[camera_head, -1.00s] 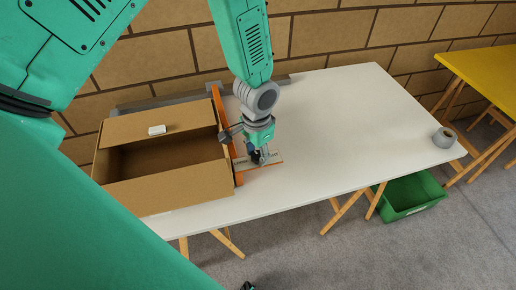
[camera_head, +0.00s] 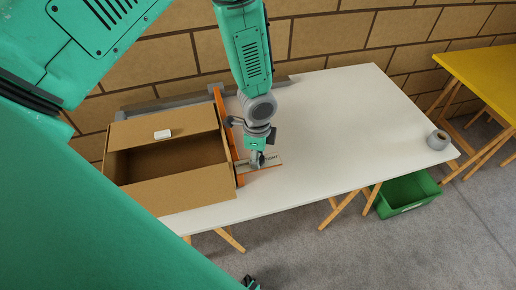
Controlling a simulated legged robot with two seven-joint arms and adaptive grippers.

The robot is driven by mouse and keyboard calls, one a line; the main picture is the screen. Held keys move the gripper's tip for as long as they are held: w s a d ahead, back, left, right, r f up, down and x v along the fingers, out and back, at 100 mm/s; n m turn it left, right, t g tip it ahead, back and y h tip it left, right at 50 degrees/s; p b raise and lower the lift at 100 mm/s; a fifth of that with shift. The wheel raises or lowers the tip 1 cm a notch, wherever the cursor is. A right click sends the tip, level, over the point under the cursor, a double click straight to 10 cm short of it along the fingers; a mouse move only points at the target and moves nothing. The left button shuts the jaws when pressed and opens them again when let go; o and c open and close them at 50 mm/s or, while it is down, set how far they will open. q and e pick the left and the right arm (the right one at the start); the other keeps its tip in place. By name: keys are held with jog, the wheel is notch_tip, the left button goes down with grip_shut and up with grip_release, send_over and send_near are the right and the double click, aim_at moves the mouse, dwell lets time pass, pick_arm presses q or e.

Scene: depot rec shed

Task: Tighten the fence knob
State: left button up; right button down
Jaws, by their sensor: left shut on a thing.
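An orange fence (camera_head: 219,104) stands on the white table (camera_head: 335,120), along the right side of an open cardboard box. A small wooden label plate (camera_head: 272,162) with dark lettering sits at the fence's right side; the letters at its right end look like "TIGHT". My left gripper (camera_head: 257,160) points down over this plate with its fingers closed on the knob. The fingers hide the knob, so its pointer cannot be made out. A small dark part at the bottom edge looks like my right gripper (camera_head: 250,283); its fingers are too cut off to read.
The cardboard box (camera_head: 190,201) stands close left of the fence, with a small white block (camera_head: 162,134) on its back flap. A grey tape roll (camera_head: 439,140) sits at the table's right corner. A green crate (camera_head: 405,195) is on the floor. The table's middle is clear.

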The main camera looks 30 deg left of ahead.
pick_arm(q)
jog(key=shift+s+m, duration=0.15)
jog(key=shift+m, duration=0.55)
jog(key=shift+s+f, duration=0.1)
jog(key=shift+f, duration=0.05)
jog(key=o, duration=1.1)
jog(key=shift+r, duration=0.3)
jog(key=r, duration=1.1)
jog(key=shift+w+r, duration=0.2)
